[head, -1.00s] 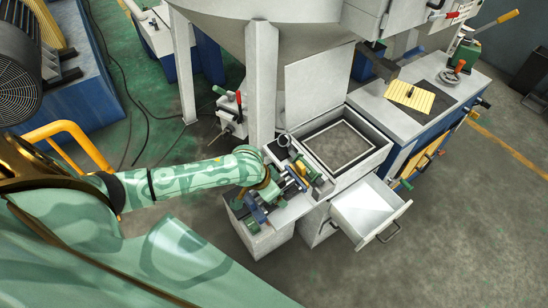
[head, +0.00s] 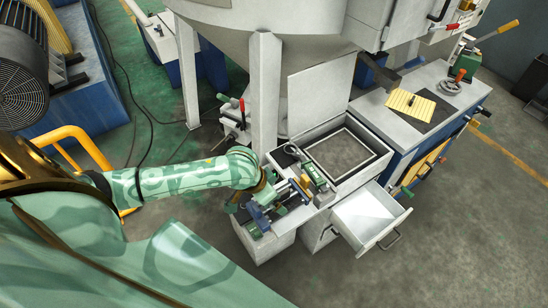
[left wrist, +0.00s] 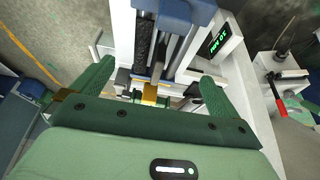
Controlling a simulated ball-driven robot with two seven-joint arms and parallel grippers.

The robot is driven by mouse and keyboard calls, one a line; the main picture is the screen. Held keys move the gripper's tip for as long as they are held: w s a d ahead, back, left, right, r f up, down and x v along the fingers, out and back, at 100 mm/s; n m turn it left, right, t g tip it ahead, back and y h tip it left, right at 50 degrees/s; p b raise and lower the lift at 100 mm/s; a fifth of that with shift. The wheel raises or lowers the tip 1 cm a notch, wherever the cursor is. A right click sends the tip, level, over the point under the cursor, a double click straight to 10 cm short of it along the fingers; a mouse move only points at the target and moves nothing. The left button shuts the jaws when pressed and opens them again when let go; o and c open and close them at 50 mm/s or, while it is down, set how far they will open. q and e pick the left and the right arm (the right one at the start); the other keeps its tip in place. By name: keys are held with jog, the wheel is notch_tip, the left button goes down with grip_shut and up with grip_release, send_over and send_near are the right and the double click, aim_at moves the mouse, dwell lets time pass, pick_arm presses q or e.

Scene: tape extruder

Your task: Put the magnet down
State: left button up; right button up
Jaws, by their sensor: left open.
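My left gripper (left wrist: 157,74) shows in the left wrist view as two green fingers spread wide apart, over the small bench with the machine parts. A small yellow-gold block (left wrist: 150,96) lies between the fingers, near the palm, with a gap to each finger. I cannot tell whether this block is the magnet; no other thing is clearly a magnet. In the head view, my left arm reaches from the left to the bench (head: 283,238), and its wrist hides part of it. My right gripper is in neither view.
A device with a lit green display (left wrist: 220,39) stands beside a dark blue and metal slide (left wrist: 172,25). An open white drawer (head: 368,214) sticks out at the right. An open-topped box (head: 372,160) stands behind it. A support leg (head: 264,95) rises behind my wrist.

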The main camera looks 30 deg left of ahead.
pick_arm(q)
jog(key=p+v, duration=0.1)
jog(key=v, duration=0.5)
jog(key=shift+f, duration=0.1)
